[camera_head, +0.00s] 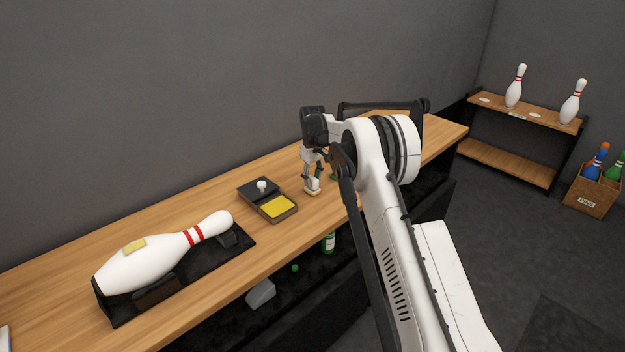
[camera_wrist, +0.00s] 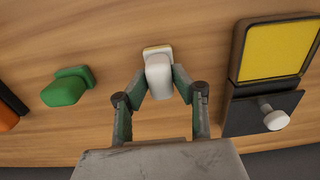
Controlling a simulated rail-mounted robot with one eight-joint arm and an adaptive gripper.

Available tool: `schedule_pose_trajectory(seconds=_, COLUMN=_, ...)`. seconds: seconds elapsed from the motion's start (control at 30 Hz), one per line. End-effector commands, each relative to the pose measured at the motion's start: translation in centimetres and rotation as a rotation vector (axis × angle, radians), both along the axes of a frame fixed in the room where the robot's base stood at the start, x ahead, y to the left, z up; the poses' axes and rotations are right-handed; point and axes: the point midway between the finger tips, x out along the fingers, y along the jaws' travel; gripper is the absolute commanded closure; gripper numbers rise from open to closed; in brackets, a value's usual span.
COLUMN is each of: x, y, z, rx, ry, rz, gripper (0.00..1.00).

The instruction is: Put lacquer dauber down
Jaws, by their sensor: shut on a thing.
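The lacquer dauber, a white handle on a pale, yellow-edged base, is between the fingers of my gripper (camera_wrist: 158,88) in the wrist view (camera_wrist: 158,72). My gripper is shut on it and points down at the wooden counter (camera_head: 345,205). In the head view the dauber (camera_head: 312,188) is upright at the counter top, right of the open tin with the yellow pad (camera_head: 278,206). Its base is at or very close to the wood; I cannot tell if it touches. The tin also shows at right in the wrist view (camera_wrist: 278,50), apart from the dauber.
A green block-like item (camera_wrist: 67,87) stands left of the dauber in the wrist view, with an orange and black item (camera_wrist: 8,112) beyond it. A white bowling pin (camera_head: 150,262) lies in a black cradle (camera_head: 243,243) on the counter. Bare wood surrounds the dauber.

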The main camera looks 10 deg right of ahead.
Motion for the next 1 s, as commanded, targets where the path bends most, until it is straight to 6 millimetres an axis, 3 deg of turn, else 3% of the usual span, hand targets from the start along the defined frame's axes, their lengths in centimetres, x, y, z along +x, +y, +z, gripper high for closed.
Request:
schedule_pose_trajectory(seconds=0.07, x=0.0, y=0.0, z=-0.3, rx=0.000, ry=0.000, rz=0.000, gripper=1.00)
schedule_pose_trajectory(seconds=0.1, x=0.0, y=0.0, z=-0.3, rx=0.000, ry=0.000, rz=0.000, gripper=0.74)
schedule_pose_trajectory(seconds=0.23, x=0.0, y=0.0, z=-0.2, rx=0.000, ry=0.000, rz=0.000, gripper=0.57)
schedule_pose_trajectory(seconds=0.67, x=0.0, y=0.0, z=0.8, rx=0.000, ry=0.000, rz=0.000, gripper=0.57)
schedule_pose_trajectory(seconds=1.0, x=0.0, y=0.0, z=7.3, rx=0.000, ry=0.000, rz=0.000, gripper=0.57)
